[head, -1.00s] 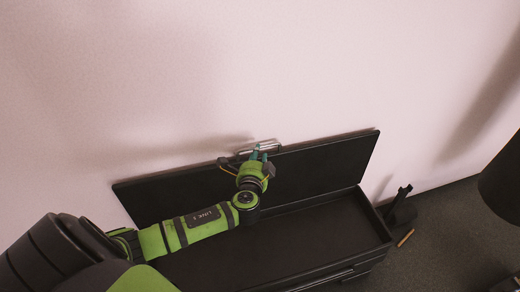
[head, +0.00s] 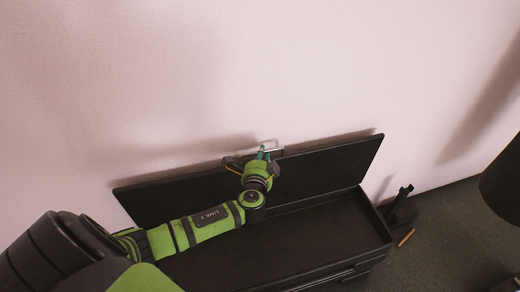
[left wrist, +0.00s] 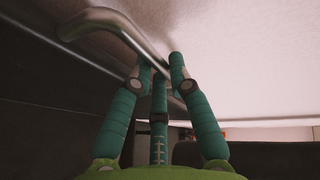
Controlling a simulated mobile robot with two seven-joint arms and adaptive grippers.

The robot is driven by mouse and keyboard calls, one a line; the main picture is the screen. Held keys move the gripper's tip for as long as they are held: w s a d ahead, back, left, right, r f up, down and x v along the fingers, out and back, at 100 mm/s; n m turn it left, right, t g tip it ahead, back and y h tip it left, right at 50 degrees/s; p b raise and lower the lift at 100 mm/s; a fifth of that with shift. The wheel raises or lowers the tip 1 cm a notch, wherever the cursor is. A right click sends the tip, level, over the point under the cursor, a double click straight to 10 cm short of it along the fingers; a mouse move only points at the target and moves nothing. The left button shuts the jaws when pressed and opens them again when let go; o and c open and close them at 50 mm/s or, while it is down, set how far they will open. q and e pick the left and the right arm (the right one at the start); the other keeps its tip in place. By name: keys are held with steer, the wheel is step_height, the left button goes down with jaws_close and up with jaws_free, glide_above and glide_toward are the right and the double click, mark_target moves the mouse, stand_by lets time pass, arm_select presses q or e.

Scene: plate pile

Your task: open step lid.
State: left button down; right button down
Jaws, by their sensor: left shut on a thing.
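The lid (head: 335,165) is a long black panel. It stands raised along the back of the black box (head: 315,235), close to the wall, and the box's dark inside shows. A metal bar handle (head: 278,149) sits at the middle of the lid's upper edge. My left gripper (head: 263,154) has teal fingers at this handle. In the left wrist view the handle (left wrist: 120,26) passes between the fingers of the left gripper (left wrist: 162,65), which is shut on it. My left arm hides the left part of the box. My right gripper is not in view.
The pale wall (head: 300,70) rises right behind the lid. A small black object (head: 400,204) and a tan stick (head: 406,238) are on the dark floor (head: 450,230) right of the box. The box's front has a handle (head: 335,275).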

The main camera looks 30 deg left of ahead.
arm_select(q)
steer(key=s+d, duration=0.2)
steer(key=d, duration=0.1)
steer(key=shift+s+f, duration=0.3)
steer(key=shift+f, duration=0.1)
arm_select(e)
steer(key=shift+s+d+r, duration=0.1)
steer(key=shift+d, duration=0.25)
arm_select(q)
steer(key=c, duration=1.4)
jaws_free()
steer(key=shift+w, duration=0.1)
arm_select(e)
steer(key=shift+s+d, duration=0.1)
arm_select(q)
steer(key=v, duration=1.2)
steer(key=shift+a, duration=0.1)
